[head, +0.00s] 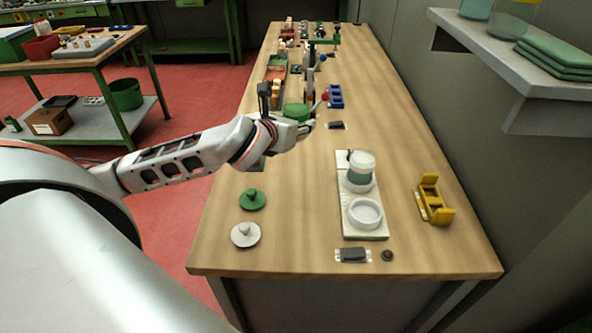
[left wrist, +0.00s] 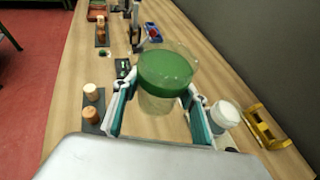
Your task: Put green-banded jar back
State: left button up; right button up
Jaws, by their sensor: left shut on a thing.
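The green-banded jar (head: 297,111) is held by my left gripper (head: 304,126) over the middle of the bench. In the left wrist view the clear jar with its wide green band (left wrist: 165,70) sits between the two fingers. A white board (head: 352,233) lies on the bench nearer to me, to the right of the gripper. A clear jar with a grey-teal band (head: 361,169) stands at its far end. A white ring (head: 365,214) at its near end is empty. A green knobbed lid (head: 252,199) and a white knobbed lid (head: 245,235) lie to the left.
A yellow holder (head: 433,200) stands right of the board. A dark clip (head: 352,255) and a small black knob (head: 387,255) lie at the near edge. A blue holder (head: 336,96) and several small items stand farther back. A wall shelf (head: 520,90) overhangs the right side.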

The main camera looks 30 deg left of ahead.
pick_arm(q)
notch_tip(320, 180, down, 10)
jog(key=shift+r+b, duration=0.25)
jog(key=shift+b, duration=0.2)
jog(key=shift+f, duration=0.8)
jog(key=shift+f+b, duration=0.3)
jog(key=shift+f, duration=1.5)
jog(key=shift+f, duration=0.2)
jog(key=o, duration=1.4)
jog(key=shift+c, duration=0.2)
jog(key=shift+r, duration=0.1)
